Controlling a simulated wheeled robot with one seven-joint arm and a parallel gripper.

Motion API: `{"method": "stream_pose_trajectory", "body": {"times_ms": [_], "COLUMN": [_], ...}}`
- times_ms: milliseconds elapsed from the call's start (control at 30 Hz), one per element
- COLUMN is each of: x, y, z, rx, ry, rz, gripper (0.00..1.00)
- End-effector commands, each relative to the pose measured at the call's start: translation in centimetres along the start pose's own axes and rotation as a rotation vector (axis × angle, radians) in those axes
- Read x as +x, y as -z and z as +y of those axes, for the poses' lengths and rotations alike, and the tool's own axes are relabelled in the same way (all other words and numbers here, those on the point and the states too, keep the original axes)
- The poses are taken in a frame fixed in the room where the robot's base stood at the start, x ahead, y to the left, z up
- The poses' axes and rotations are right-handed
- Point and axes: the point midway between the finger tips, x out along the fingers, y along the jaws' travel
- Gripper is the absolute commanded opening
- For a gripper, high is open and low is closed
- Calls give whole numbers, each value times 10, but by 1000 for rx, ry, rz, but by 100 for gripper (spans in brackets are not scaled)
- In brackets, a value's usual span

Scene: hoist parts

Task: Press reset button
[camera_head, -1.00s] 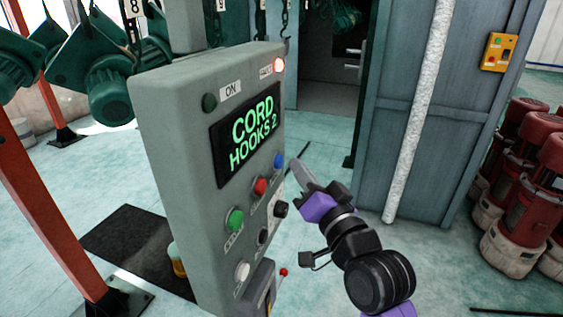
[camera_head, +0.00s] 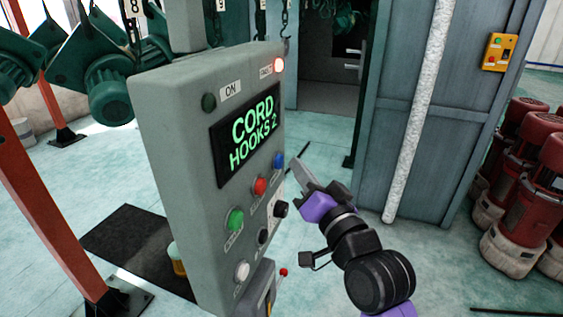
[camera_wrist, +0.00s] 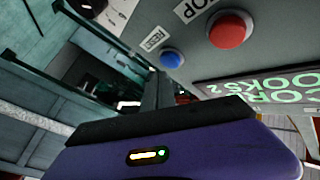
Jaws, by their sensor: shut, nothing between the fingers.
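A grey control panel (camera_head: 190,160) stands upright at the centre of the head view. Its small blue button (camera_head: 278,161) is near the right edge, above the red button (camera_head: 260,186). The blue button also shows in the wrist view (camera_wrist: 172,59) beside a small label, too blurred to read surely; the larger red button (camera_wrist: 230,30) is to its right. My gripper (camera_head: 296,164) is shut and empty, its tip just right of the blue button. In the wrist view my fingers (camera_wrist: 158,85) point up just below the blue button; a gap seems to remain.
A green button (camera_head: 236,219), a white button (camera_head: 242,271) and black knobs sit lower. Red motors (camera_head: 520,190) stand at the right; a red post (camera_head: 45,210) is at left.

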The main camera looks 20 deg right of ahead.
Motion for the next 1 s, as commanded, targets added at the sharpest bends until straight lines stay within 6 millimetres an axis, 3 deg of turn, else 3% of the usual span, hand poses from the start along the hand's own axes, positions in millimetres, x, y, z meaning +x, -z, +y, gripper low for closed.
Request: {"method": "stream_pose_trajectory", "body": {"times_ms": [1000], "x": [6], "y": [-4], "z": [-5], "rx": [0], "ry": [0], "rz": [0], "gripper": [0]}}
